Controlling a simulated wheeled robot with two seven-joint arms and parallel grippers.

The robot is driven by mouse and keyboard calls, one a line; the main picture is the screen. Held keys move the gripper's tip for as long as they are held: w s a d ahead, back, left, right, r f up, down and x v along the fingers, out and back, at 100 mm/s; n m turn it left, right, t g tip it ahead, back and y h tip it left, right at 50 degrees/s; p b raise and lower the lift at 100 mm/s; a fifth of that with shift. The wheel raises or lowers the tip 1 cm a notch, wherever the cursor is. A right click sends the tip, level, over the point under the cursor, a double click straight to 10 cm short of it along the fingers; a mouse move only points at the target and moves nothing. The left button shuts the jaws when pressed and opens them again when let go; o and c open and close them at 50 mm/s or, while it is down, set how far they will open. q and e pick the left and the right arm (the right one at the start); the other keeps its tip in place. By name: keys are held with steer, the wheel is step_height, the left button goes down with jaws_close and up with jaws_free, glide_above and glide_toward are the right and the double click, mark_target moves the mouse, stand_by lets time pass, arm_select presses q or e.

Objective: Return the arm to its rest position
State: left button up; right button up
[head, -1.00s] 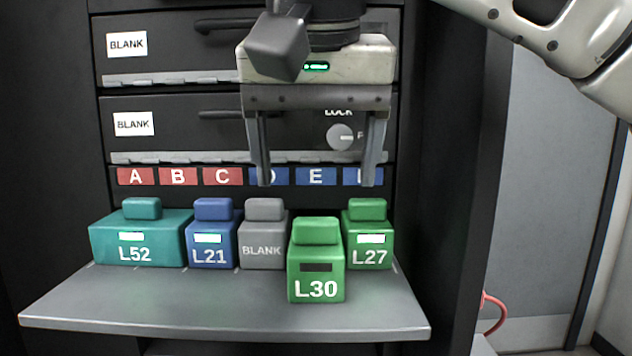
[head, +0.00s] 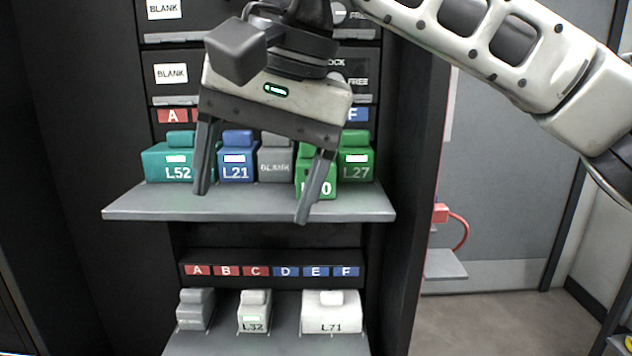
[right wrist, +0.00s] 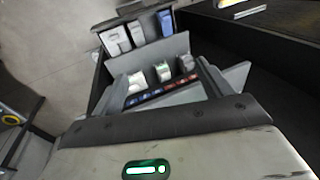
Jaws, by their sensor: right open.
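My right gripper (head: 252,206) is open and empty in the head view, in front of the upper shelf and tilted. One finger hangs before the gap between the teal and blue blocks. The other partly covers the green L30 block (head: 330,186). In the right wrist view the gripper body fills the bottom, its fingers (right wrist: 162,85) spread apart. The teal L52 block (head: 165,166), blue L21 block (head: 238,172), grey BLANK block (head: 274,166) and green L27 block (head: 356,166) stand on the upper shelf. My left gripper is not in view.
The upper shelf (head: 150,206) juts out from the black cabinet. A lower shelf (head: 275,346) holds pale blocks, including L32 (head: 254,318) and L71 (head: 331,318). A red fitting with a cable (head: 458,226) is right of the cabinet. Open floor (head: 490,320) lies at the right.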

steer(key=s+a+f+m+g+y, duration=0.3)
steer(key=s+a+m+g+y, duration=0.45)
steer(key=g+y, duration=0.35)
steer(key=w+d+f+m+t+y, duration=0.3)
steer(key=w+d+m+t+y, duration=0.25)
steer(key=m+t, duration=0.8)
steer(key=w+d+f+m+t+y, duration=0.35)
steer(key=w+m+t, duration=0.35)
steer(key=m, duration=1.1)
steer(key=d+f+m+t+h, duration=0.7)
steer(key=f+m+h, duration=0.4)
steer(key=m, duration=0.4)
steer(key=s+d+f+m+g+h, duration=0.2)
steer(key=s+f+m, duration=0.3)
steer(key=f, duration=0.3)
steer(key=s+d+f+m+g+h, duration=0.2)
steer(key=s+d+f+m+h, duration=0.2)
steer(key=f, duration=0.5)
steer(key=s+d+f+m+g+h, duration=0.3)
steer(key=s+d+f+m, duration=0.1)
steer(key=f, duration=0.5)
steer(key=s+m, duration=0.1)
steer(key=m, duration=0.1)
steer(key=shift+s+d+m, duration=0.3)
steer(key=shift+s+d, duration=0.05)
steer(key=shift+d, duration=0.05)
